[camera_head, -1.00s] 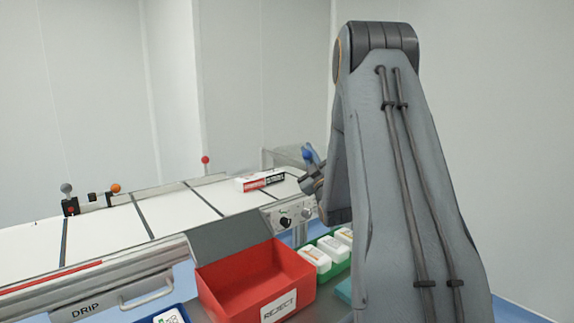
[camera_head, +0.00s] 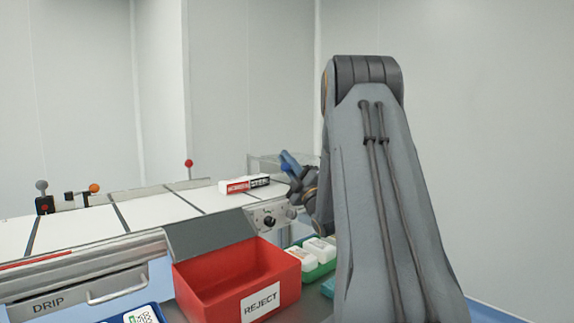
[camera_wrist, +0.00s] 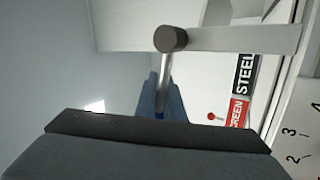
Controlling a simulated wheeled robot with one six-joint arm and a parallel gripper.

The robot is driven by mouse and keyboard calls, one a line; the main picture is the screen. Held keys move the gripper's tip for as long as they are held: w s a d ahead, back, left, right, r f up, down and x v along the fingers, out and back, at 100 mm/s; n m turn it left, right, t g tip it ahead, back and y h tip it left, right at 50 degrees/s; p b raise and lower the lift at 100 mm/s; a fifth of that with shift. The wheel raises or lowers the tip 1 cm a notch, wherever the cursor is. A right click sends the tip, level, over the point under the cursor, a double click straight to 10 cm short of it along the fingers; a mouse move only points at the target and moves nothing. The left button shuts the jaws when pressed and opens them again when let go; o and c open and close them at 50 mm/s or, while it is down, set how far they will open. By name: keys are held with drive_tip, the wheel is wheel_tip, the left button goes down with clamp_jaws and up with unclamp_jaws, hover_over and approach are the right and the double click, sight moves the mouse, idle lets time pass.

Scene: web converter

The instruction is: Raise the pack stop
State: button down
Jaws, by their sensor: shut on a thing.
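My gripper (camera_head: 289,162) is at the far right end of the conveyor, with its blue fingers raised just beyond the carton. In the wrist view my gripper (camera_wrist: 160,100) has its fingers shut around the lower end of a slim metal rod (camera_wrist: 166,80). The rod ends in a dark round cap (camera_wrist: 171,39) beside a pale flat bar (camera_wrist: 245,39). This looks like the pack stop's lever, but I cannot be sure. My wrist housing hides part of the grip. In the head view the rod is too small to make out.
A white, red and black carton (camera_head: 245,184) lies on the conveyor (camera_head: 150,211); it also shows in the wrist view (camera_wrist: 239,95). A red REJECT bin (camera_head: 225,293) and a green tray (camera_head: 321,270) stand in front. A red-knobbed post (camera_head: 188,164) stands at the back edge.

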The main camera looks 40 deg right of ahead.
drive_tip(key=shift+a+f, duration=0.1)
drive_tip(key=shift+f, duration=0.05)
drive_tip(key=c, duration=1.9)
unclamp_jaws()
drive_tip(key=shift+o, duration=0.2)
drive_tip(key=v, duration=0.7)
drive_tip(key=shift+s+f, duration=0.2)
drive_tip(key=shift+s, duration=0.15)
